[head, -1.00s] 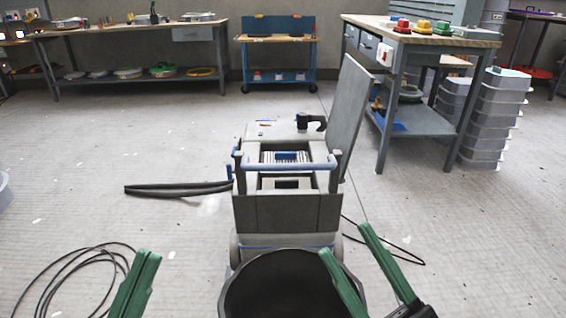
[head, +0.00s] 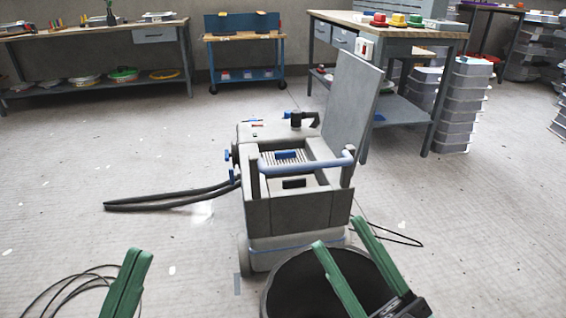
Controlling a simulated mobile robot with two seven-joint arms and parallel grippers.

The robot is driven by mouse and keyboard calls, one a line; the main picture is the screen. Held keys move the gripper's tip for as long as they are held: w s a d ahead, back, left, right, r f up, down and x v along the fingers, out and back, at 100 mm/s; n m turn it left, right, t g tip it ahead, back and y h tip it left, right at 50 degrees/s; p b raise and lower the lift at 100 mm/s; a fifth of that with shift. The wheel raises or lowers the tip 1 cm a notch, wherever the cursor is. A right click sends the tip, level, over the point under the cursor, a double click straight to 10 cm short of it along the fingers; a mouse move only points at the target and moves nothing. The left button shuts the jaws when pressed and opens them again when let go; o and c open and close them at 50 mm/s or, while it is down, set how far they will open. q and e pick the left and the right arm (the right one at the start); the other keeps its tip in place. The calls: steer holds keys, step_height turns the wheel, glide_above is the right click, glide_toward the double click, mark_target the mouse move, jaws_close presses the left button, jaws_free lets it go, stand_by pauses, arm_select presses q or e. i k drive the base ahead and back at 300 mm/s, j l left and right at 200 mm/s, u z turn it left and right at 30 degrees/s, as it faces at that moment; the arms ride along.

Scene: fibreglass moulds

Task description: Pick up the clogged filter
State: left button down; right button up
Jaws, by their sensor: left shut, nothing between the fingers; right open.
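A grey vacuum machine (head: 258,212) stands on the floor ahead with its lid (head: 350,103) raised at the right. In its open top sits a pleated pale filter (head: 270,159) with a blue grip (head: 286,154); I cannot tell its condition. A blue-grey handle bar (head: 310,167) crosses in front of it. My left gripper (head: 127,284) is shut and empty, low at the left, apart from the machine. My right gripper (head: 337,231) is open and empty, in front of the machine and over a black bin. Neither gripper is at the filter.
The black bin (head: 283,290) stands directly in front of the machine. A dark hose (head: 150,202) extends left along the floor, and a cable (head: 62,290) loops at lower left. Workbenches (head: 100,34) and a blue cart (head: 243,50) stand behind. Stacked grey tubs (head: 466,105) are at right.

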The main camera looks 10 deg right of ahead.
mark_target(271, 158)
steer(key=i+j+z, duration=0.15)
steer(key=j, duration=0.3)
steer(key=j+z, duration=0.15)
steer(key=j, duration=0.3)
steer(key=i+j+z, duration=0.15)
steer(key=j, duration=0.3)
steer(key=i+j+z, duration=0.15)
steer(key=j, duration=0.25)
steer(key=i+j+z, duration=0.1)
steer(key=j, duration=0.15)
steer(key=i+j+z, duration=0.15)
steer(key=j, duration=0.15)
steer(key=j+z, duration=0.1)
steer(key=j, duration=0.2)
steer(key=i+j+z, duration=0.3)
steer(key=i+j, duration=0.35)
steer(key=j, duration=0.15)
steer(key=i+j, duration=0.2)
steer(key=i, duration=0.15)
steer(key=i+j, duration=0.2)
steer(key=i, duration=0.5)
steer(key=l+z, duration=0.05)
